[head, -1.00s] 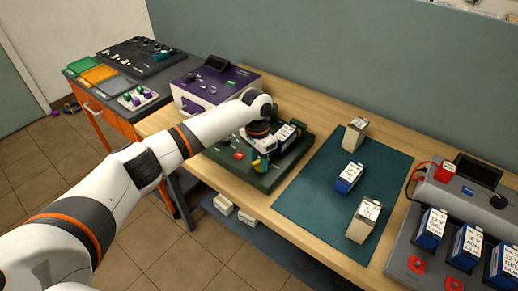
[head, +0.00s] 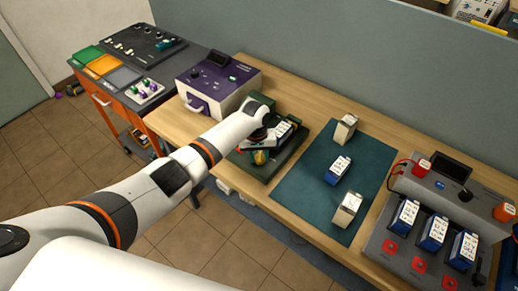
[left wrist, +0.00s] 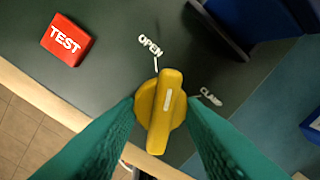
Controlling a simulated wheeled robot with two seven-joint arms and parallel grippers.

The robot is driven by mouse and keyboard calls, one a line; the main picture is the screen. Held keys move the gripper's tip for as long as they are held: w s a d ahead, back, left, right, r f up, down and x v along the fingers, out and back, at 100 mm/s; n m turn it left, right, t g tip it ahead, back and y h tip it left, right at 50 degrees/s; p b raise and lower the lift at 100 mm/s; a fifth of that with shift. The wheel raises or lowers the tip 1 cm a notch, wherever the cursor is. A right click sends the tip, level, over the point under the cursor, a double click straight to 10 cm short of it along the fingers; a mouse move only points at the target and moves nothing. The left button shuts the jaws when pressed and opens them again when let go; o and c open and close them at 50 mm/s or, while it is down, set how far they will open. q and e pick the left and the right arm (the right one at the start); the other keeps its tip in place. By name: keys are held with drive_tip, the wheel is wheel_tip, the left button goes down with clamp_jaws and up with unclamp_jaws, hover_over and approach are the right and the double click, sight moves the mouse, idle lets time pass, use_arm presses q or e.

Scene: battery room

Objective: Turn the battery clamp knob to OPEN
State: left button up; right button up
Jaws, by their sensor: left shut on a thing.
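The yellow clamp knob (left wrist: 160,110) fills the middle of the left wrist view. The teal fingers of my left gripper (left wrist: 161,118) are shut on its two sides. The knob's white line points up and slightly right, just right of the OPEN mark (left wrist: 150,46) and away from the clamp label (left wrist: 210,97), which is partly cut by a finger. In the head view the knob (head: 260,158) shows small at the front of the dark green fixture (head: 262,174). A battery (head: 284,127) sits in the fixture beside my left wrist. My right gripper is not in view.
A red TEST button (left wrist: 67,40) is on the fixture near the knob. A teal mat (head: 305,192) with a blue battery (head: 338,170) and two pale ones lies to the right. A purple-topped machine (head: 218,82) stands behind left. A grey charger (head: 440,195) stands far right.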

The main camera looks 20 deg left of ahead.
sight(257, 159)
use_arm(q)
drive_tip(key=shift+d+r+n+p, duration=0.1)
drive_tip(key=shift+n+p, duration=0.9)
drive_tip(key=shift+n, duration=0.6)
drive_tip(key=o, duration=1)
drive_tip(key=r, duration=0.4)
drive_tip(key=r+b, duration=0.1)
drive_tip(key=r, duration=0.7)
drive_tip(key=shift+s+a+b, duration=0.2)
drive_tip(key=shift+a+b, duration=0.2)
drive_tip(key=shift+f, duration=0.1)
